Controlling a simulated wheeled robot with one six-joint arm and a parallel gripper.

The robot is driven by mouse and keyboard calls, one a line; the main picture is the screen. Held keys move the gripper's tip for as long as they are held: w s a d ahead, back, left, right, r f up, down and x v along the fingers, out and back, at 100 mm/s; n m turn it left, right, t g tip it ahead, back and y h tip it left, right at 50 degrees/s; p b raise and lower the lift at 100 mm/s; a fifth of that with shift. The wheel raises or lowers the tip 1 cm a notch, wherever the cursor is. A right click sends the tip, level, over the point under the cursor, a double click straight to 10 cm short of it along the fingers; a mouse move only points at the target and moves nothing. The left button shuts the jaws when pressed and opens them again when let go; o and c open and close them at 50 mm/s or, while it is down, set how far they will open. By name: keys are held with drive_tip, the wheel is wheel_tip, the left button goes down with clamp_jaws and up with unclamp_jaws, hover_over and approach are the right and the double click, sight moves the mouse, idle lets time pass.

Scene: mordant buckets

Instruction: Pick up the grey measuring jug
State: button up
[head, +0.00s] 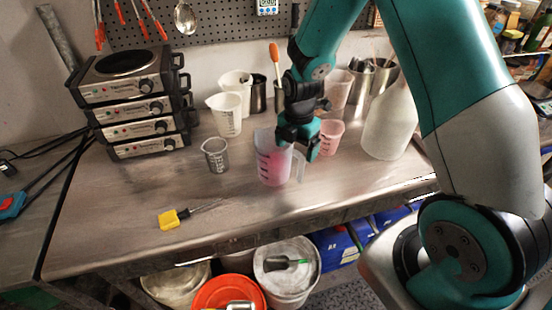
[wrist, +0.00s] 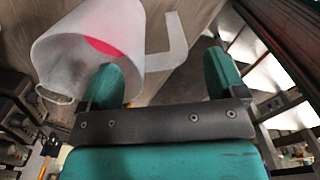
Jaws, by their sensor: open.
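A small grey measuring jug (head: 215,155) with pale markings stands upright on the steel bench, left of my gripper and apart from it. A larger translucent, greyish-white jug (head: 268,170) with pink contents and a handle stands to its right. It also fills the upper left of the wrist view (wrist: 72,50). My gripper (head: 299,142) is at this larger jug's rim, on its handle side. In the wrist view my gripper (wrist: 166,78) is open, with the handle showing between the fingers. The left finger overlaps the jug's mouth; I cannot tell whether it touches.
A white jug (head: 227,118) stands behind the grey one. A pink beaker (head: 331,138) and a white bottle (head: 389,125) stand to the right. Stacked hotplates (head: 132,100) stand left. A yellow-handled tool (head: 173,219) lies near the front edge. The bench's front left is mostly clear.

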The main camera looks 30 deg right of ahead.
sight(280, 162)
drive_tip(key=shift+f+p, duration=1.25)
drive_tip(key=shift+f, duration=1.35)
drive_tip(key=c, duration=1.4)
drive_tip(key=shift+r, duration=0.1)
drive_tip(key=shift+c, duration=0.2)
